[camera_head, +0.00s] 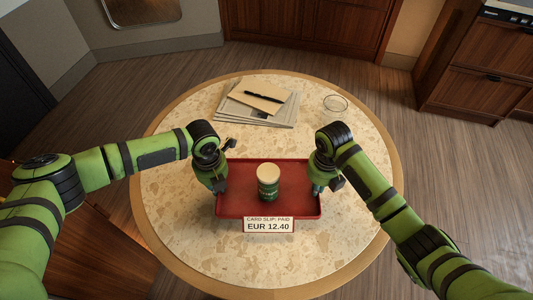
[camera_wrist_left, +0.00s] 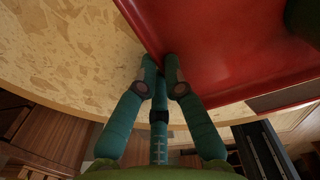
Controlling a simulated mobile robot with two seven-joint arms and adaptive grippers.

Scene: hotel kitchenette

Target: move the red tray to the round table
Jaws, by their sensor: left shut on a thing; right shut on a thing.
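The red tray (camera_head: 235,208) is over the middle of the round table (camera_head: 180,225); I cannot tell whether it rests on the top or is just above it. A green cup with a pale lid (camera_head: 268,183) stands upright on the tray. My left gripper (camera_head: 219,188) is shut on the tray's left rim, and my right gripper (camera_head: 317,190) is shut on its right rim. In the left wrist view, the left fingers (camera_wrist_left: 160,62) close on the edge of the red tray (camera_wrist_left: 230,45).
A card reading "CARD SLIP: PAID EUR 12.40" (camera_head: 268,225) shows at the tray's front edge. Papers (camera_head: 250,110) with a black pen (camera_head: 263,97) lie toward the table's back, beside a clear round dish (camera_head: 335,104). The tabletop in front of the tray is bare.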

